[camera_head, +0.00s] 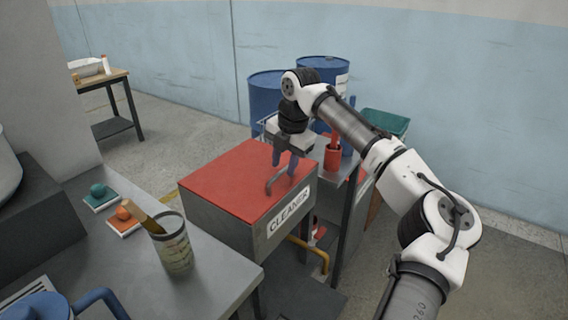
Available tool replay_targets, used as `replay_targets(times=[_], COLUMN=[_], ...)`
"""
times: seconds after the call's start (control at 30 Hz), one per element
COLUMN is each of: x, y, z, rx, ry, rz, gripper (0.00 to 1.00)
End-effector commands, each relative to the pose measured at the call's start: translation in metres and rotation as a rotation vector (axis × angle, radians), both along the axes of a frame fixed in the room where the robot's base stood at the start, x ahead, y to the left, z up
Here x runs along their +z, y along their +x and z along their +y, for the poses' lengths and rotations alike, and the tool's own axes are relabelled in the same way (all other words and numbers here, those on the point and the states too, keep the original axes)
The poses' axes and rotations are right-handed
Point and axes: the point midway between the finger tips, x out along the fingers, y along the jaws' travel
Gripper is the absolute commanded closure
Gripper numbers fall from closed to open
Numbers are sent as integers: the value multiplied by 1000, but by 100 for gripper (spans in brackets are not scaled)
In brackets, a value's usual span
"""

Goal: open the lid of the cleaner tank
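The cleaner tank (222,215) is a grey box with a white "CLEANER" label on its front. Its flat red lid (230,183) lies shut on top. A grey bar handle (275,184) stands on the lid near its front right edge. My gripper (284,167) points down over the lid at the handle's far end. Its two bluish fingers are apart with a gap between them. I cannot tell whether the fingers touch the handle or are around it.
A grey bench (215,262) in front holds a cup with a brush (173,246) and two small knobbed blocks. Blue drums (265,92) stand behind the tank. A side table with a red container (332,157) is close on the right. Open floor lies at the back left.

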Motion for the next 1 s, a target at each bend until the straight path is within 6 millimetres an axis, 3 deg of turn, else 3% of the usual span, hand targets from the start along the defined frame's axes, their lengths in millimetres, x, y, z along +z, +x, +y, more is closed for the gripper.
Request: replay_targets(times=[0.37, 0.63, 1.0], x=[-7, -7, -6], y=[1, 1, 1], z=[1, 1, 2], rx=[0, 0, 0], ry=[0, 0, 1], rz=[0, 0, -1], gripper=[67, 100, 100])
